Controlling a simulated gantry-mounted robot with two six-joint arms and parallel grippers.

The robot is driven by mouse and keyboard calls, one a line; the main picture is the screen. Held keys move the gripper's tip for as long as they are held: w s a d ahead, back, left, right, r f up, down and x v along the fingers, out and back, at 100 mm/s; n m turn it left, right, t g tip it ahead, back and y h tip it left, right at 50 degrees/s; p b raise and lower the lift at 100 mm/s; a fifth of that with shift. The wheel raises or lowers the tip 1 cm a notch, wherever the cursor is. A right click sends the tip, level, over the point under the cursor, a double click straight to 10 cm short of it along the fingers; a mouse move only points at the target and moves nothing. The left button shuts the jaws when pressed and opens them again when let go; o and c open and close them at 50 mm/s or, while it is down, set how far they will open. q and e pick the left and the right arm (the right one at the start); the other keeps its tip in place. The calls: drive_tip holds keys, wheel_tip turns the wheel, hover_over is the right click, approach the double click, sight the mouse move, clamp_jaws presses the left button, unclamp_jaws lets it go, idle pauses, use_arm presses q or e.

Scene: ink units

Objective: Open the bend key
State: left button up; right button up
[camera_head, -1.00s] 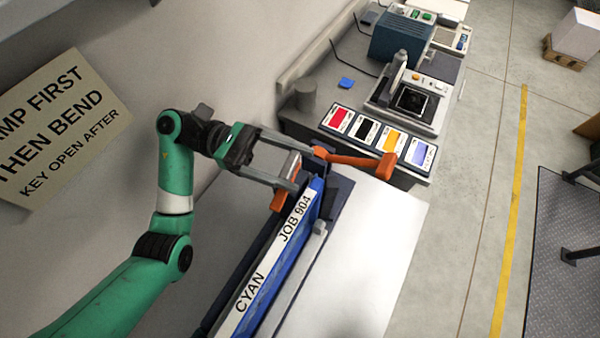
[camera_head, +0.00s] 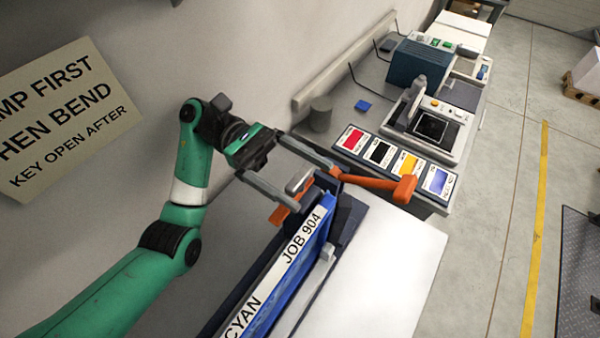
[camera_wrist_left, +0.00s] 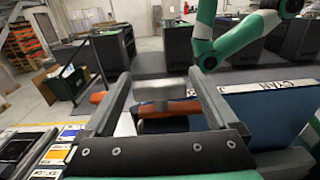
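A grey knob (camera_head: 299,181) with an orange part (camera_head: 279,214) below it stands at the far end of the blue plate bender; it appears to be the bend key. My left gripper (camera_head: 314,186) is open, with its fingers on either side of the knob. In the left wrist view the knob (camera_wrist_left: 160,89) sits between the spread fingers, with small gaps seeming to show on both sides. A long orange lever (camera_head: 375,184) reaches right from the same end. My right gripper is not visible; another green arm (camera_wrist_left: 238,38) shows in the left wrist view.
The blue bender bears a white strip (camera_head: 290,262) reading "CYAN JOB 904". A white sheet (camera_head: 385,270) lies to its right. Colour cards (camera_head: 395,160) and a grey device (camera_head: 436,125) are on the bench beyond. A sign (camera_head: 62,120) is on the left wall.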

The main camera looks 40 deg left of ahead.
sight(300, 176)
use_arm(q)
drive_tip(key=shift+o, duration=0.2)
wheel_tip(300, 176, up, 3)
drive_tip(key=shift+r, duration=0.1)
drive_tip(key=s+d+r+p, duration=0.1)
drive_tip(key=s+d+r, duration=0.4)
drive_tip(key=s+r, duration=0.4)
drive_tip(key=s, duration=0.4)
drive_tip(key=shift+r+p, duration=0.35)
drive_tip(key=shift+r, duration=0.05)
